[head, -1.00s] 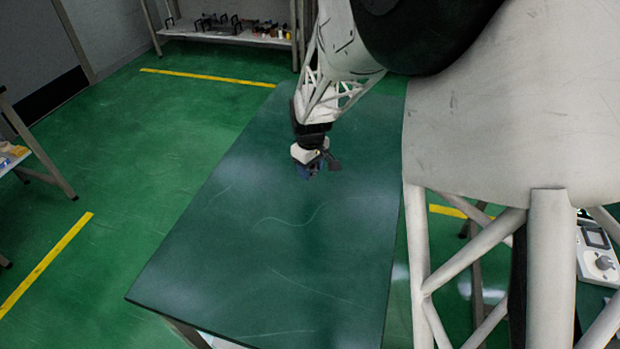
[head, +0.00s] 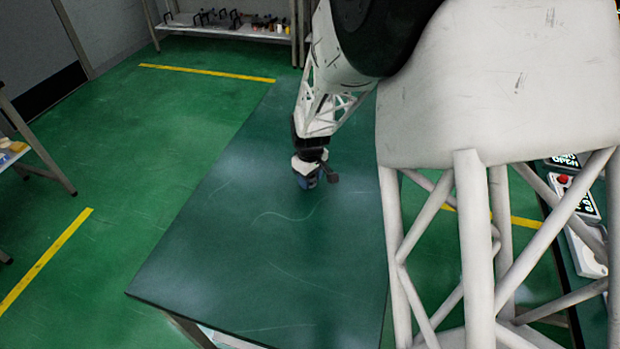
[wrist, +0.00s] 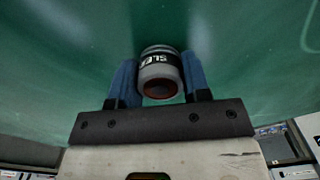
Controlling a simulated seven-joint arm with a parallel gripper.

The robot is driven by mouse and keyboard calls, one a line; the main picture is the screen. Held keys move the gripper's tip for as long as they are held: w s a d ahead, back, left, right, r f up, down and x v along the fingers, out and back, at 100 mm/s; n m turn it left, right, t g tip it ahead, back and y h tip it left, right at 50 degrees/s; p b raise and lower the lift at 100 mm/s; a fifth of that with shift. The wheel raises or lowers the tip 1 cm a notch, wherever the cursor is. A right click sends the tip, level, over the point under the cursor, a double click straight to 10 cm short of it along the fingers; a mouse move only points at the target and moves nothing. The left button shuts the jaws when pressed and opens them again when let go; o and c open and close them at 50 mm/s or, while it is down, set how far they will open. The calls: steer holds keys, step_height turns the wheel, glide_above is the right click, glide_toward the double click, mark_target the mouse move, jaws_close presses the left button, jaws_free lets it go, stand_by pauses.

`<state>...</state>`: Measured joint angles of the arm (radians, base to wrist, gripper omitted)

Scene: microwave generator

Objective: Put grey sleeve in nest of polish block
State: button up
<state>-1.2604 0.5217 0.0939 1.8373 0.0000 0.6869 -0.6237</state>
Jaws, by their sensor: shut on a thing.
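My gripper (wrist: 160,82) is shut on the grey sleeve (wrist: 159,71) in the wrist view. The sleeve is a short grey cylinder with a black band of white lettering and a dark, reddish opening facing the camera. The blue fingers sit on its left and right sides. In the head view my gripper (head: 308,180) is over the green table, and the sleeve cannot be made out there. The height of the sleeve above the table is hard to tell. I cannot make out the polish block in either view.
The green table (head: 250,240) looks bare around my gripper. A shelf (head: 225,32) with several small objects stands at the back. Another bench with devices (head: 585,240) is at the right, partly behind my arm. Yellow lines mark the floor.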

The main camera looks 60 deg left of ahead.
steer(key=shift+f, duration=0.2)
steer(key=shift+f, duration=0.15)
steer(key=o, duration=0.9)
steer(key=shift+o, duration=0.2)
step_height(320, 180, up, 12)
stand_by(0.4)
steer(key=shift+o, duration=0.5)
